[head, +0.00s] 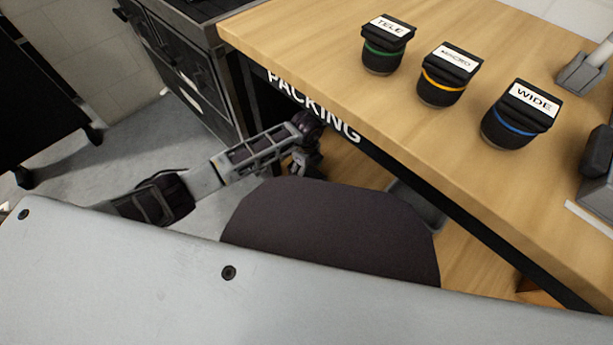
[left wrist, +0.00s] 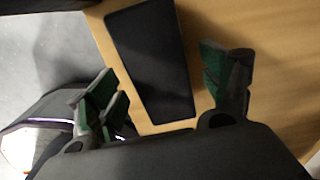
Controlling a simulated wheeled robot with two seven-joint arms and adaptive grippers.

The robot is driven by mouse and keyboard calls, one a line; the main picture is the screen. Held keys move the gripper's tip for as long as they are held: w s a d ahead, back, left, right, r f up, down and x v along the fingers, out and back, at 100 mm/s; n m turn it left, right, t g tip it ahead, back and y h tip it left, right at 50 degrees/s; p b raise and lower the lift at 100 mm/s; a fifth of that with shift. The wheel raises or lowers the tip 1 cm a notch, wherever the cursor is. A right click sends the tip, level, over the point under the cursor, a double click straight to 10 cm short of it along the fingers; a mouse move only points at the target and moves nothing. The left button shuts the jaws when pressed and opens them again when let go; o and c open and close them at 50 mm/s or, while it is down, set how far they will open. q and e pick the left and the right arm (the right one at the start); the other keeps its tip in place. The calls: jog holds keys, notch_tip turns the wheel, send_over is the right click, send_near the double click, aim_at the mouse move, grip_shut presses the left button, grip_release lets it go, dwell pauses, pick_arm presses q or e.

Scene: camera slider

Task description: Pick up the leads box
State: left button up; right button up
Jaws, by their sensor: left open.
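My left gripper (head: 307,165) reaches in beside the packing table's front edge, below the tabletop. In the left wrist view, my left gripper (left wrist: 165,88) is open, with its green-padded fingers apart. A dark, flat, rectangular box (left wrist: 150,60) lies on a wooden surface, seen between the two fingers, with nothing gripped. It bears no readable label, so I cannot tell for sure that it is the leads box. Its near end lies close to the gripper's palm edge in the picture. The box does not show clearly in the head view. My right gripper is not in view.
The wooden packing table (head: 300,35) carries lenses marked TELE (head: 384,50), MACRO (head: 446,80) and WIDE (head: 515,120). Its edge overhangs a lower wooden shelf (head: 350,170) with a grey tray (head: 425,208). A dark cabinet (head: 190,70) stands at left. Open floor (head: 100,165) lies left.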

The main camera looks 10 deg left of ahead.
pick_arm(q)
jog(key=shift+f+b, duration=0.3)
jog(key=shift+f, duration=0.55)
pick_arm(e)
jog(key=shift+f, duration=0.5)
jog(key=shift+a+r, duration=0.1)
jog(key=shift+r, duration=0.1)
pick_arm(q)
jog(key=shift+c, duration=0.7)
jog(key=c, duration=1.2)
jog(key=shift+r, duration=0.1)
jog(key=shift+c, duration=0.5)
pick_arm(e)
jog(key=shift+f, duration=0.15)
pick_arm(q)
jog(key=shift+r, duration=0.1)
